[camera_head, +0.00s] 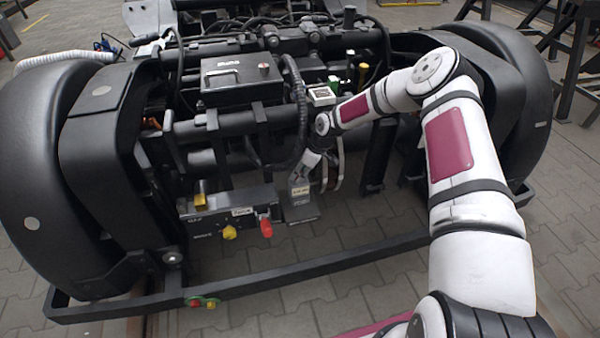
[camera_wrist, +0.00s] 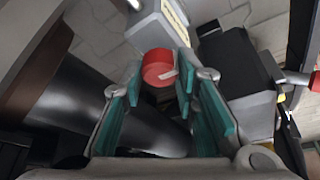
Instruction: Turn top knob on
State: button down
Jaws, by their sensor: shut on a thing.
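In the wrist view a red round knob (camera_wrist: 158,66) with a pale mark on its face sits between the teal finger pads of my gripper (camera_wrist: 161,76). The fingers are closed on its two sides. The knob is beside a light grey box with a pale label (camera_wrist: 173,14). In the head view my arm reaches down to a grey labelled unit (camera_head: 300,191) on the bogie. The held knob and the fingertips are not clearly visible there. A control box (camera_head: 238,207) left of it carries a yellow knob (camera_head: 229,232) and a red knob (camera_head: 265,229) on its front.
The black bogie frame crosses the view, with a low front bar (camera_head: 300,270) and large wheel covers (camera_head: 38,150) at the sides. Hoses and a black box (camera_head: 240,78) are above. A dark block (camera_wrist: 238,66) is close to the right finger. Paved floor is open in front.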

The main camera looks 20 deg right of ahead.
jog(key=shift+f, duration=0.1)
dwell(0.4)
jog(key=c, duration=1.2)
grip_release()
jog(key=shift+c, duration=0.2)
jog(key=v, duration=1.2)
